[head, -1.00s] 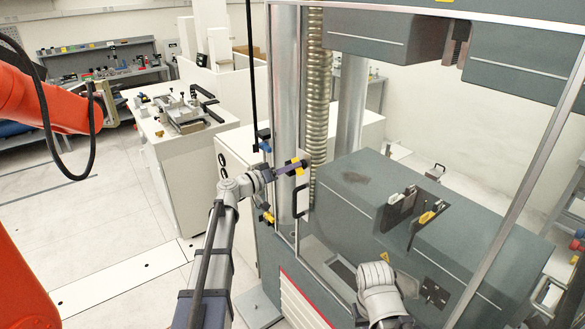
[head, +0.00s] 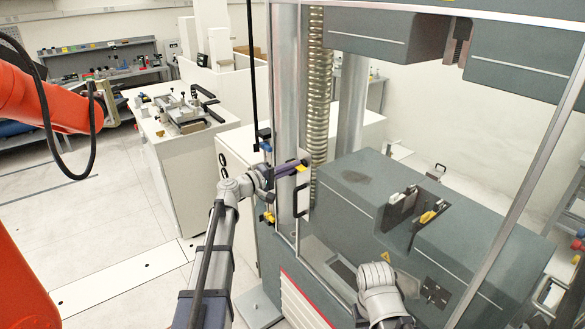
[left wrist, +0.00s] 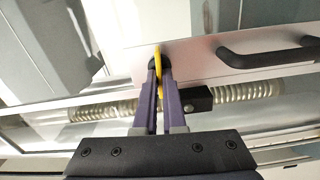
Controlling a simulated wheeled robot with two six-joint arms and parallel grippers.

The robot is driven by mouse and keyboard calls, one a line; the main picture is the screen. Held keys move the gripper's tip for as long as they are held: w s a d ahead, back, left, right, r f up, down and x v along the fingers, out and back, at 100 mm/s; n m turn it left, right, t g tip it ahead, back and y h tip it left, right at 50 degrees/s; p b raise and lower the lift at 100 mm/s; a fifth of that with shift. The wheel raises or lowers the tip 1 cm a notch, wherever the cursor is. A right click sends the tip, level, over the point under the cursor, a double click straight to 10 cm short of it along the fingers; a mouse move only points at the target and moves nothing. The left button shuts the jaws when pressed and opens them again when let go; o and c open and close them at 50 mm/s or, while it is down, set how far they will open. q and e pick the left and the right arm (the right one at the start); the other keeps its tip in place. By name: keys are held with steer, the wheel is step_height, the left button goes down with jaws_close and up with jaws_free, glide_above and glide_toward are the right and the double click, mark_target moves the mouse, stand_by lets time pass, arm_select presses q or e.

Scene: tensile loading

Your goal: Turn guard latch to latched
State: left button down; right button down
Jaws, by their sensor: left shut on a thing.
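The guard latch is a small yellow lever (left wrist: 158,60) on a dark round pivot, set on the pale plate of the guard door. My left gripper (head: 298,164) reaches the door edge from the left. In the left wrist view its two purple fingers (left wrist: 160,82) are shut on the yellow lever, one finger on each side, near the pivot. In the head view the fingers cover most of the lever. The lever points roughly along the fingers in the left wrist view. My right gripper's fingers do not show.
A black door handle (head: 300,201) is close beside the latch. A grey column (head: 286,60) and a ribbed spring-like cover (head: 318,110) stand behind. The grey machine base (head: 350,185) lies to the right. A white cabinet (head: 190,150) stands at the left.

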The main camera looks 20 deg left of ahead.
arm_select(q)
steer(key=shift+n, duration=0.5)
steer(key=c, duration=1)
jaws_free()
steer(key=v, duration=0.8)
steer(key=s+d+f+m+g+y+b, duration=0.1)
steer(key=s+d+f+m+g+b, duration=0.15)
steer(key=s+d+f+g, duration=0.35)
steer(key=s+d+f+m+g+b, duration=0.1)
steer(key=s+d+f+m, duration=0.2)
steer(key=d+f, duration=0.55)
steer(key=s+d+f+m+g+y+b, duration=0.1)
steer(key=s+d+f+m+g+b, duration=0.2)
steer(key=s+d+f, duration=0.4)
steer(key=s+f+m+g+y+b, duration=0.3)
steer(key=s+f+m+y, duration=0.3)
steer(key=s+f+y, duration=0.4)
steer(key=s+d+g, duration=0.1)
steer(key=s, duration=0.3)
